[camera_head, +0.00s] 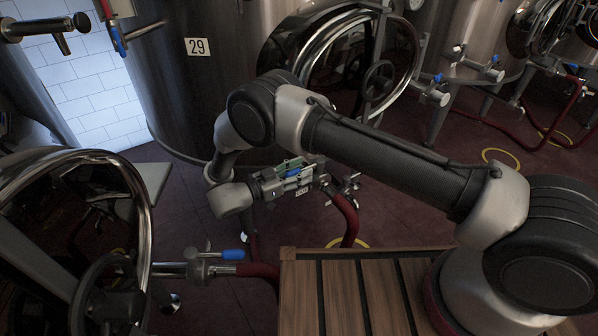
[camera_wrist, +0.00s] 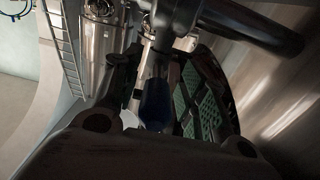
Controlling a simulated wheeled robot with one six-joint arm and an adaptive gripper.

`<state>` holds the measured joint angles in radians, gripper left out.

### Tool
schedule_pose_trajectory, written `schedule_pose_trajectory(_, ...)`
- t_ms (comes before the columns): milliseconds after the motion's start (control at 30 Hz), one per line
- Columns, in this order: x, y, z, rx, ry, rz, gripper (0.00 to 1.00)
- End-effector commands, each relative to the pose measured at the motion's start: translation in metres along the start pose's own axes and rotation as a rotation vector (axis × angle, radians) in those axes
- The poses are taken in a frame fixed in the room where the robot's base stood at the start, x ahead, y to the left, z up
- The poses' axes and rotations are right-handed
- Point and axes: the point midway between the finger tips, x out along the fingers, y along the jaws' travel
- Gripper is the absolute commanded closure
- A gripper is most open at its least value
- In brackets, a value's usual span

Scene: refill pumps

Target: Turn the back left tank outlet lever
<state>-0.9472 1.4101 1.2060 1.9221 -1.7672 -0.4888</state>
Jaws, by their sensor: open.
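Tank 29 (camera_head: 172,85) stands at the back, with a round door on its front. My gripper (camera_head: 298,172) is low in front of this tank, at its outlet. A small piece of a blue lever (camera_head: 292,173) shows between the fingers; the rest is hidden by them. In the wrist view the blue lever (camera_wrist: 157,103) lies between the open fingers of my gripper (camera_wrist: 165,85), close to the green-padded finger at the right. I cannot tell whether a finger touches it. The metal outlet pipe shows above it in the wrist view.
A red hose (camera_head: 346,218) hangs just right of my gripper. A front left tank outlet with another blue lever (camera_head: 233,254) stands nearer. A slatted wooden top (camera_head: 345,290) is below my arm. More tanks and red hoses stand at the right. Dark floor is open between.

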Motion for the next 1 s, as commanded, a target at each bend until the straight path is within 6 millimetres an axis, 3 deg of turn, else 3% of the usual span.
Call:
schedule_pose_trajectory(167, -0.012, 0.0, 0.001, 0.001, -0.001, -0.002, 0.57)
schedule_pose_trajectory(533, -0.07, -0.001, 0.001, 0.002, -0.001, -0.002, 0.57)
schedule_pose_trajectory(1000, -0.075, 0.0, 0.0, 0.0, 0.0, 0.0, 0.57)
